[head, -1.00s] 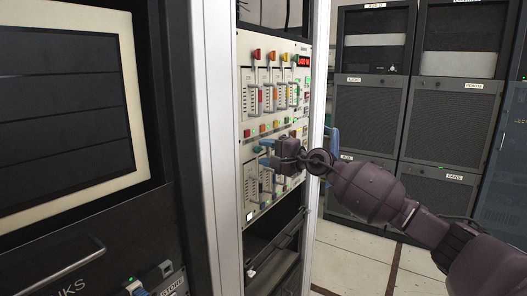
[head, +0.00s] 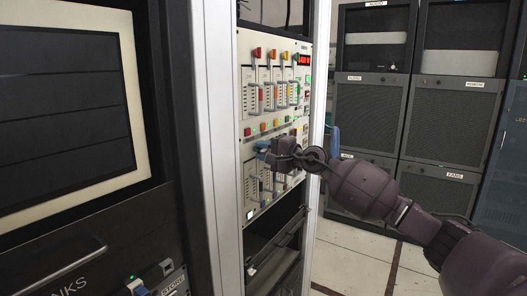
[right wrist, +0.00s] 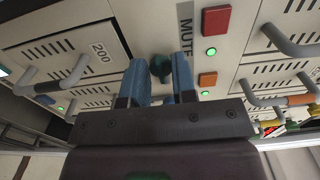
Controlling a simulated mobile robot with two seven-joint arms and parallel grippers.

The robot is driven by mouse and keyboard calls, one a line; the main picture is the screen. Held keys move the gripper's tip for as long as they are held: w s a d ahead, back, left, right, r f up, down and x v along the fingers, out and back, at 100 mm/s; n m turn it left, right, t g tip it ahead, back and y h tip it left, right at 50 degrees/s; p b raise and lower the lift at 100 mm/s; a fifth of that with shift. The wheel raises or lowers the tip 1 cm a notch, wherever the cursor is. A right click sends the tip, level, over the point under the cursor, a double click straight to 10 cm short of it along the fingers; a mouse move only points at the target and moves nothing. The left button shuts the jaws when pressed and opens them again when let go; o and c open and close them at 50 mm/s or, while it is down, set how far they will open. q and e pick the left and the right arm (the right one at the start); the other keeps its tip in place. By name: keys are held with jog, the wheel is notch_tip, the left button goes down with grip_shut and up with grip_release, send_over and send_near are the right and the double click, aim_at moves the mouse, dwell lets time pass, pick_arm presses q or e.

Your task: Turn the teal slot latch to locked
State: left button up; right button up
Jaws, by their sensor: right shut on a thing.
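The teal slot latch (right wrist: 160,66) sits on the pale panel, near the top middle of the right wrist view. My right gripper (right wrist: 160,78) has its two blue fingers on either side of the latch and is shut on it. In the head view my right gripper (head: 263,150) reaches the panel from the right, below the row of coloured buttons. There its fingers and body hide the latch, so I cannot tell the latch's angle from that view. My left gripper is not in view.
The rack panel (head: 249,110) carries several slotted modules with handles. A red button (right wrist: 215,20), an orange button (right wrist: 207,79) and lit green lamps sit close to the fingers. A white rack post (head: 215,130) stands left of the panel. Open floor (head: 345,245) lies at right.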

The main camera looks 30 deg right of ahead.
jog(key=shift+m, duration=0.3)
jog(key=shift+r+m+p, duration=0.1)
jog(key=shift+m+p, duration=0.35)
jog(key=shift+m, duration=0.55)
jog(key=m+p, duration=0.3)
jog(key=m, duration=0.4)
jog(key=m+p, duration=0.4)
jog(key=m, duration=0.4)
jog(key=shift+w+d+r, duration=0.1)
jog(key=shift+d, duration=0.1)
